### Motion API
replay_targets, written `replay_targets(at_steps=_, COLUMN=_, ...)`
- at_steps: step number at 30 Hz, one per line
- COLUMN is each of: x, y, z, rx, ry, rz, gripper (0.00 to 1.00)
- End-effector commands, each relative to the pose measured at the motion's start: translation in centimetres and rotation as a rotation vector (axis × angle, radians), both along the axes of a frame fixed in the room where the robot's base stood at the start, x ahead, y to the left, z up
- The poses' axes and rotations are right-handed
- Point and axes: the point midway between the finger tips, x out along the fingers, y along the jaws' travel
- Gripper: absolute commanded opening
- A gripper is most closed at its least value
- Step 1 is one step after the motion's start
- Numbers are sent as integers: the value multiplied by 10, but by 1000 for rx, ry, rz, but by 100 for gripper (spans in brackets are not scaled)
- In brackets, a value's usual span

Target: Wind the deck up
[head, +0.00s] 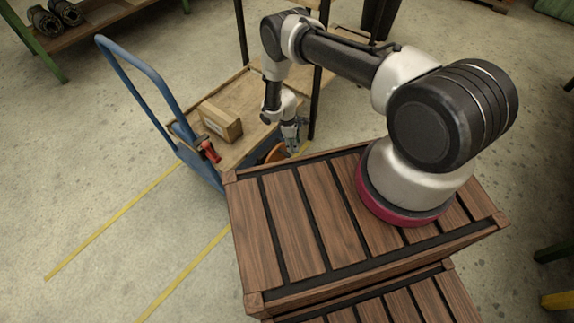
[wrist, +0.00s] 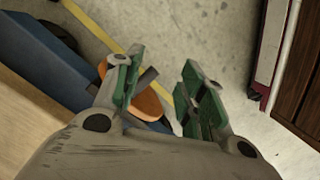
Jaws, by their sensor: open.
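The trolley has a wooden deck (head: 238,152) with a blue frame and a tall blue push handle (head: 146,70). A rounded orange part (head: 275,153) shows low by the deck's near right corner; it also shows in the wrist view (wrist: 148,106), partly hidden behind the left finger. A short dark bar (wrist: 149,77) shows beside that finger; I cannot tell whether it is a crank. My gripper (head: 292,143) points down beside this corner. In the wrist view my gripper (wrist: 157,68) has its green-padded fingers apart, with nothing clearly held.
A cardboard box (head: 220,121) sits on the deck. A red and black piece (head: 208,150) is near the blue handle's foot. A dark-legged stand (head: 317,85) is close behind my gripper. Floor with yellow lines (head: 190,268) is clear at left.

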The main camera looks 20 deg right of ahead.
Motion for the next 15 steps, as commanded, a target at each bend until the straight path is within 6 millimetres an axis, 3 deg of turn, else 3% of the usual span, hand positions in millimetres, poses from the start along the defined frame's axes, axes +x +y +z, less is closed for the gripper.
replay_targets(at_steps=3, x=19, y=22, z=-2, rx=69, ry=-116, rz=-327, gripper=40)
replay_targets(at_steps=6, x=25, y=27, z=-3, rx=93, ry=-158, rz=-475, gripper=40)
replay_targets(at_steps=11, x=26, y=28, z=-10, rx=95, ry=-168, rz=-537, gripper=40)
replay_targets(at_steps=15, x=25, y=27, z=-32, rx=93, ry=-167, rz=-536, gripper=40)
